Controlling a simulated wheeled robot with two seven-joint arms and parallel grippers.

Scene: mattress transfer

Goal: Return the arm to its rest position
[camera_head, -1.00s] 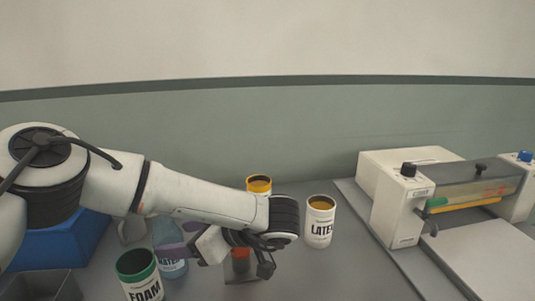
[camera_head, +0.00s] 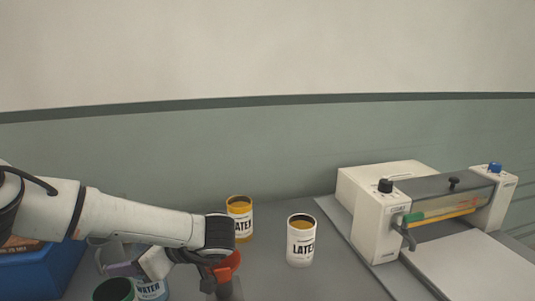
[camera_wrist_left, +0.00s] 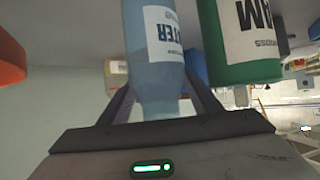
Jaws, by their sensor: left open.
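My left arm (camera_head: 140,220) comes in from the left in the head view and reaches low over the table. My left gripper (camera_head: 122,268) is partly hidden at the lower left, close to the blue WATER bottle (camera_head: 150,291). It is open. In the left wrist view, the blue bottle (camera_wrist_left: 155,50) shows between the spread fingers; whether they touch it I cannot tell. The green FOAM container (camera_wrist_left: 245,45) stands beside the bottle there, and its green rim (camera_head: 113,290) shows at the bottom of the head view. My right gripper is out of sight.
Two LATEX cans, one with a yellow rim (camera_head: 240,218) and one white (camera_head: 301,240), stand right of my wrist. A white machine (camera_head: 385,215) with knobs is at the right. A blue bin (camera_head: 38,273) lies under my arm.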

